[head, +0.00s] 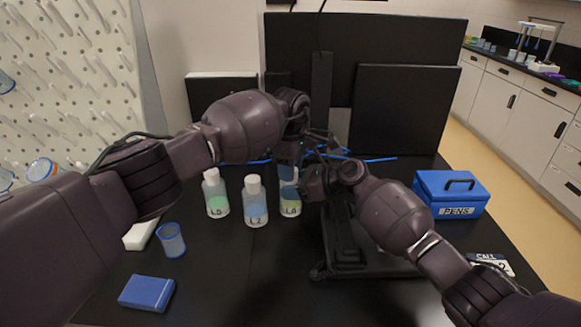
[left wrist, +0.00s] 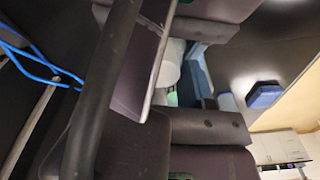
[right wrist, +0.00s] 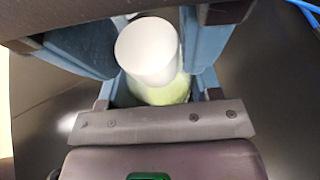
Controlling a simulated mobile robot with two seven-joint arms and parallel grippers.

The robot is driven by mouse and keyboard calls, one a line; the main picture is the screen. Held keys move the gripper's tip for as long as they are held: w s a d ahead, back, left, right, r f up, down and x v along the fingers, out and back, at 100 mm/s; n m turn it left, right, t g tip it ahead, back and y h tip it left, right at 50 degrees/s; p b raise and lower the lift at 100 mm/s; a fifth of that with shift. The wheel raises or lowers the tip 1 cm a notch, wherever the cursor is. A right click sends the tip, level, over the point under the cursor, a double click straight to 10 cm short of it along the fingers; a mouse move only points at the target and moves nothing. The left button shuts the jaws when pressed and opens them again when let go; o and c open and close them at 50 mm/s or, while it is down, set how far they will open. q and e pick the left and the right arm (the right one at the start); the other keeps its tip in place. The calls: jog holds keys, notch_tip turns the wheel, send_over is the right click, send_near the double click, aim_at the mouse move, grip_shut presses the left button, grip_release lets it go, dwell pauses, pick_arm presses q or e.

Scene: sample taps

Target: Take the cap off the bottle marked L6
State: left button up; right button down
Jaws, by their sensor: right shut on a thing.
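The bottle whose small label looks like L6 (head: 290,207) stands upright on the black table with green liquid in it. Its white cap (right wrist: 148,50) is on, and the cap's top is bare in the right wrist view. My right gripper (right wrist: 145,85) has its blue fingers on either side of this bottle, shut on it below the cap. My left gripper (head: 288,172) is above and behind the bottle in the head view, largely hidden by the arms. The left wrist view shows a white cap (left wrist: 170,65) close to its blue finger (left wrist: 197,75); its opening is unclear.
Bottle L2 (head: 255,208) and another capped bottle (head: 215,195) stand close on the left. A blue cup (head: 171,240) and blue box (head: 147,292) are farther left. A blue PENS box (head: 450,194) is at right. A black stand (head: 365,262) is near my right arm.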

pick_arm(q)
jog(key=c, duration=0.6)
jog(key=n, duration=0.6)
jog(key=shift+n, duration=0.4)
jog(key=o, duration=1)
jog(key=shift+r, duration=0.1)
